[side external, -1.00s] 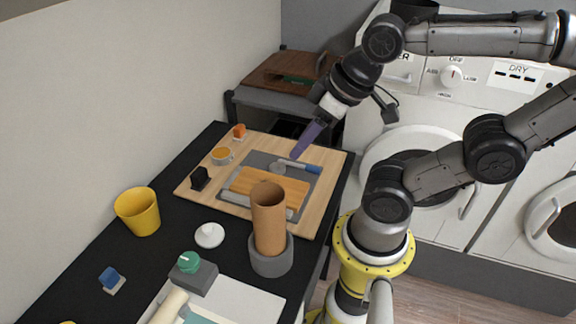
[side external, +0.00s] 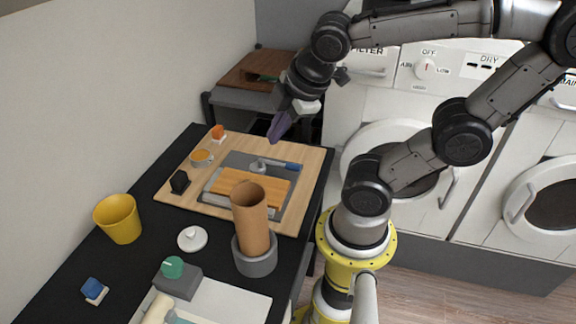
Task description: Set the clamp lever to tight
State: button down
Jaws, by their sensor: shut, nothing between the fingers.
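The clamp lever (side external: 279,164) has a blue handle end, a pale shaft and a round grey pivot at its left end. It lies on a grey plate (side external: 236,162) on the light wooden board, with its handle pointing right. An orange-brown wooden block (side external: 248,186) sits just in front of it. Any tight marking is too small to read. My gripper (side external: 273,137), with purple fingers, is shut and empty. It hangs above and behind the lever, apart from it in the picture.
A tall brown tube (side external: 252,215) stands upright in a grey ring in front of the plate. A black piece (side external: 180,181), an orange-topped dish (side external: 201,157) and an orange block (side external: 218,132) stand along the board's left. A yellow cup (side external: 118,219) is further left.

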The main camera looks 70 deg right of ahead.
jog(key=w+d+f+n+g+h, duration=0.2)
jog(key=d+f+n+g, duration=0.1)
jog(key=d+f+n, duration=0.4)
jog(key=n+g, duration=0.2)
send_near(290, 166)
jog(key=a+f, duration=0.1)
jog(key=f, duration=0.1)
jog(key=a+f, duration=0.1)
jog(key=f, duration=0.1)
jog(key=a+f, duration=0.1)
jog(key=f, duration=0.1)
jog(key=shift+s+a, duration=0.2)
jog(key=shift+s, duration=0.15)
jog(key=shift+d+f, duration=0.25)
jog(key=shift+d, duration=0.35)
jog(key=shift+d+f, duration=0.25)
jog(key=shift+d, duration=0.4)
jog(key=shift+d+f, duration=0.15)
jog(key=shift+d, duration=0.65)
